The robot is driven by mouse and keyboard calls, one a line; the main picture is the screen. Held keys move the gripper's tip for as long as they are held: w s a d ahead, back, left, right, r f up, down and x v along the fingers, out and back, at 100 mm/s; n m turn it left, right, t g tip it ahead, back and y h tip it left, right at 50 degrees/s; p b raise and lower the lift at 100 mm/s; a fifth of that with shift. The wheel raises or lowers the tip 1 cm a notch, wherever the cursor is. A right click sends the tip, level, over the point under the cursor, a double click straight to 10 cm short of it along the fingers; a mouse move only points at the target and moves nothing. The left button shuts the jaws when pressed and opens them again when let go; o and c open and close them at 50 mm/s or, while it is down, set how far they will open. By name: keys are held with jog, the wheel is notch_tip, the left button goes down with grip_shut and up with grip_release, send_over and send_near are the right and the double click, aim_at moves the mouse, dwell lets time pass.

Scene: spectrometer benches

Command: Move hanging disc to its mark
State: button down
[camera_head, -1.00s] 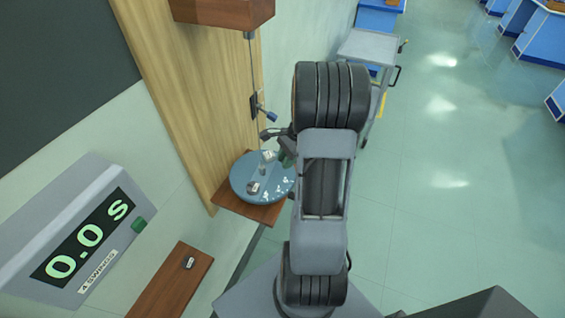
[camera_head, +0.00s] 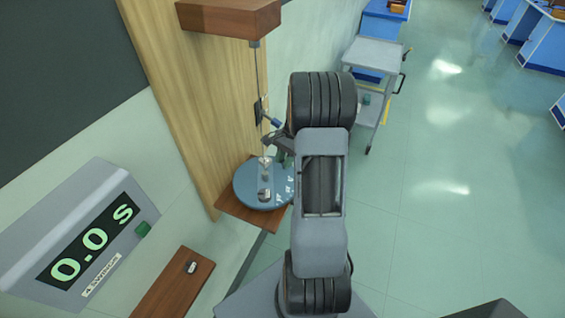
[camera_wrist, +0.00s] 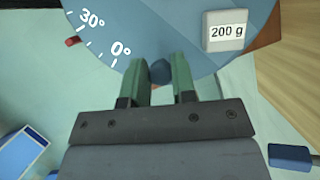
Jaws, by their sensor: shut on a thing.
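The hanging disc (camera_head: 244,187) is a round blue plate at the lower end of a thin rod or wire (camera_head: 257,72). In the wrist view the disc (camera_wrist: 150,25) carries printed white ticks, "0°" (camera_wrist: 121,50) and "30°" (camera_wrist: 92,18), near its rim. A small red piece (camera_wrist: 73,41) shows beside the rim near 30°; I cannot tell whether it is the mark. My gripper (camera_wrist: 160,82) has its green fingers shut on a dark blue knob (camera_wrist: 159,72) at the disc's rim. In the head view my arm hides part of the disc's right side.
A white "200 g" block (camera_wrist: 226,32) sits on the disc. A brown shelf (camera_head: 237,210) lies below it, with a wooden wall panel (camera_head: 185,110) behind. A timer (camera_head: 95,240) reads 0.0 s.

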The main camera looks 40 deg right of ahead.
jog(key=shift+w+d+r, duration=0.1)
jog(key=shift+w+d, duration=0.05)
jog(key=shift+d, duration=0.1)
dwell(0.4)
jog(key=c, duration=1.1)
grip_release()
jog(key=shift+d, duration=0.2)
jog(key=shift+o, duration=0.8)
jog(key=shift+a, duration=0.3)
jog(key=shift+d+r, duration=0.15)
jog(key=shift+d, duration=0.05)
jog(key=b+v, duration=0.1)
jog(key=v, duration=1.2)
jog(key=shift+r+b, duration=0.2)
jog(key=shift+b, duration=0.15)
jog(key=shift+w+a, duration=0.1)
